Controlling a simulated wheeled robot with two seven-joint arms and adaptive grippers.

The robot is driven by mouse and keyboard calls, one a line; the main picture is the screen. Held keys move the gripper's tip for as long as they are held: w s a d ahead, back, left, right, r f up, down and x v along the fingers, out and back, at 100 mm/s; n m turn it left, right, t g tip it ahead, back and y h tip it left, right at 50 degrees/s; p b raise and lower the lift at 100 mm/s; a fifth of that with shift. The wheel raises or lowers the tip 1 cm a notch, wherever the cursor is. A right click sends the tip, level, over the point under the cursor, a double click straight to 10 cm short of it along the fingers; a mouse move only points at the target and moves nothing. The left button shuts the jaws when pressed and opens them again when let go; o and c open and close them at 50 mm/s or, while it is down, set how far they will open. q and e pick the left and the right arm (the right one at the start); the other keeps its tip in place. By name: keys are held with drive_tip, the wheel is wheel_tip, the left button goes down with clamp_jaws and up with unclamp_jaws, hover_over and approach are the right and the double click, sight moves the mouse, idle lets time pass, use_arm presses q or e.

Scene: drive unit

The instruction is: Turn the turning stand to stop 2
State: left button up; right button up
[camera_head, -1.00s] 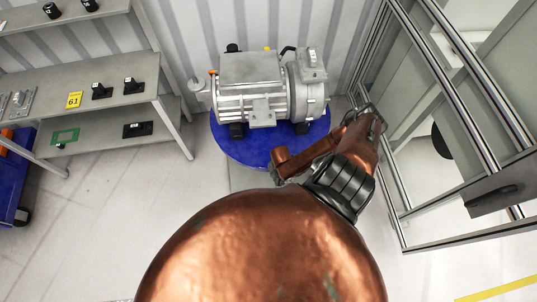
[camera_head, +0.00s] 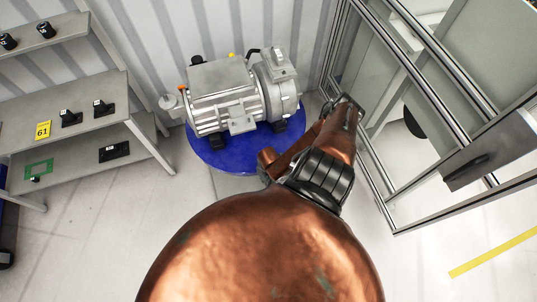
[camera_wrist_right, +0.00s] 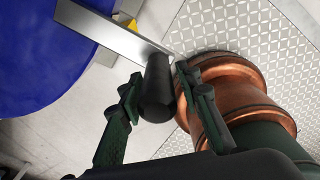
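The turning stand is a round blue disc (camera_head: 205,160) on the floor, bearing a grey motor unit (camera_head: 228,98). In the right wrist view, the blue disc (camera_wrist_right: 40,60) is at upper left. A flat metal bar (camera_wrist_right: 118,38) runs out from beside it to a dark cylindrical handle (camera_wrist_right: 157,90). In the head view my copper right arm reaches to the disc's right front edge and hides the handle. My left gripper is not in view. No stop marks are readable.
A grey shelf (camera_head: 75,92) with small black parts and a yellow 61 label (camera_head: 43,130) stands at left. A metal-framed glass enclosure (camera_head: 400,90) stands close on the right of my arm. The floor (camera_head: 110,240) at front left is clear.

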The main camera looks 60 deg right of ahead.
drive_tip(key=shift+o, duration=0.8)
drive_tip(key=shift+d, duration=0.1)
drive_tip(key=shift+w, duration=0.1)
drive_tip(key=shift+r, duration=0.2)
wheel_tip(320, 180, up, 12)
drive_tip(key=shift+f, duration=0.15)
